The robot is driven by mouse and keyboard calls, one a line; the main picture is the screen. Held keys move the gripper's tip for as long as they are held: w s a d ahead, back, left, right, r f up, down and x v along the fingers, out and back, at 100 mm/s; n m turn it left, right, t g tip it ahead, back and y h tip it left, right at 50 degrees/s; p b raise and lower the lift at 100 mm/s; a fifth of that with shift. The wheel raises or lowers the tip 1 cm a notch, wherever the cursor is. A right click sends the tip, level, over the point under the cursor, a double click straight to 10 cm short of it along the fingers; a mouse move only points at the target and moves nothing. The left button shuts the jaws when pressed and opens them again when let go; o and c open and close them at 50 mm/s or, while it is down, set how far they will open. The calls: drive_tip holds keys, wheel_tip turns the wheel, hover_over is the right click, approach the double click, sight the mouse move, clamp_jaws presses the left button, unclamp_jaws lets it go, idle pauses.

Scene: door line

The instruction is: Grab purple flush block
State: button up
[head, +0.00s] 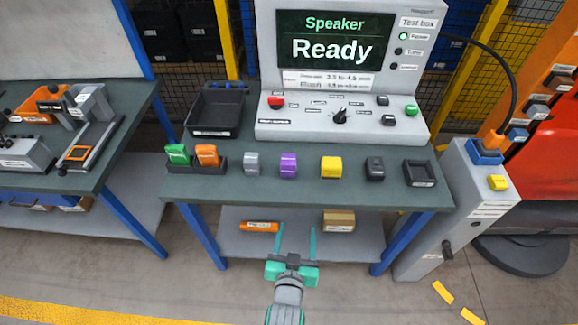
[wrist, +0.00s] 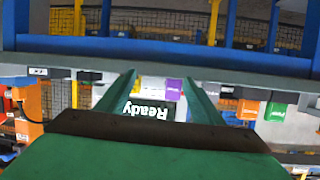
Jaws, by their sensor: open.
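The purple block (head: 288,165) stands upright on the green-grey bench top, between a grey block (head: 252,163) and a yellow block (head: 331,167). It also shows in the wrist view (wrist: 174,88), between my fingers near the right one and partly hidden. My gripper (head: 297,229) is open and empty, with its two green fingers apart. In the head view it appears below the purple block, in front of the bench's lower shelf, touching no block. The wrist view looks upside down, with the Ready screen (wrist: 150,108) inverted between the fingers (wrist: 160,77).
A dark block (head: 375,168) and an empty black holder (head: 420,173) stand right of the yellow block. Green and orange blocks (head: 207,155) sit in a holder at left. Behind are a black tray (head: 215,110) and the test box (head: 340,120). A grey pedestal (head: 458,215) stands at right.

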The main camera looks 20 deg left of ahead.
drive_tip(key=n+g+y, duration=0.1)
approach(288, 166)
drive_tip(key=shift+w+a+f, duration=0.2)
drive_tip(key=shift+w+a, duration=0.15)
drive_tip(key=shift+w, duration=0.1)
drive_tip(key=shift+w+a+f, duration=0.2)
drive_tip(key=shift+w+a, duration=0.15)
drive_tip(key=shift+w, duration=0.1)
drive_tip(key=x, duration=0.5)
drive_tip(key=shift+w+f, duration=0.1)
drive_tip(key=shift+w, duration=0.15)
drive_tip(key=shift+d+x, duration=0.2)
drive_tip(key=shift+x, duration=1.05)
drive_tip(key=shift+d+x, duration=0.15)
drive_tip(key=shift+x, duration=1.15)
drive_tip(key=shift+w, duration=0.1)
drive_tip(key=c, duration=1.3)
